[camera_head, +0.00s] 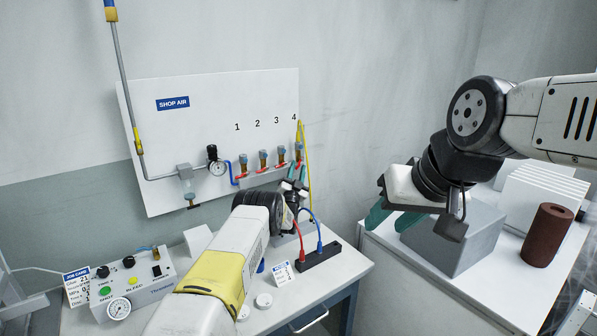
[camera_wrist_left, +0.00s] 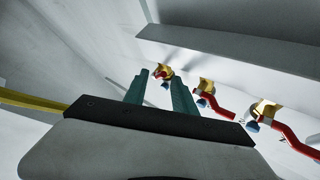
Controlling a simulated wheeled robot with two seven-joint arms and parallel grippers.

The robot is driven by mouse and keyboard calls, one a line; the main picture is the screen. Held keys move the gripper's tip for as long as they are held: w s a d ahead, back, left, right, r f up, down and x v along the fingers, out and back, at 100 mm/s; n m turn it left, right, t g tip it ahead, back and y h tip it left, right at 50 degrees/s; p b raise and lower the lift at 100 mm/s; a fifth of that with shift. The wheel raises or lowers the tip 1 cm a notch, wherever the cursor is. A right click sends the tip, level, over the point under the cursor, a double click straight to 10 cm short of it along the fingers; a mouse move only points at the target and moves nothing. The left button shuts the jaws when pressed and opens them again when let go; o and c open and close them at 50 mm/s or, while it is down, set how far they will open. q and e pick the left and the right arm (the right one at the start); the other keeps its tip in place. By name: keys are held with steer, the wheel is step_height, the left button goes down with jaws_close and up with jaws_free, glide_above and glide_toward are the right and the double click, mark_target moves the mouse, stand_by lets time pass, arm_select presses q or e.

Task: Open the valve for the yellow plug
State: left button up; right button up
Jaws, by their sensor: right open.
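The white SHOP AIR board (camera_head: 190,125) carries a row of valves numbered 1 to 4. The yellow hose (camera_head: 307,165) runs down from the top of valve 4 (camera_head: 298,150), at the row's right end. My left gripper (camera_head: 297,174) is just below valve 4, partly hiding it; its handle is hard to make out. In the left wrist view its teal fingers (camera_wrist_left: 161,76) are apart, with a brass valve end (camera_wrist_left: 165,70) between and beyond their tips; contact is unclear. My right gripper (camera_head: 390,216) is open and empty.
A black block (camera_head: 319,258) with red and blue hoses stands on the table below. A control box (camera_head: 130,287) is at lower left. A grey block (camera_head: 455,240) and brown cylinder (camera_head: 547,233) stand at right.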

arm_select(q)
steer(key=shift+f, duration=0.1)
steer(key=v, duration=0.7)
steer(key=shift+s, duration=0.4)
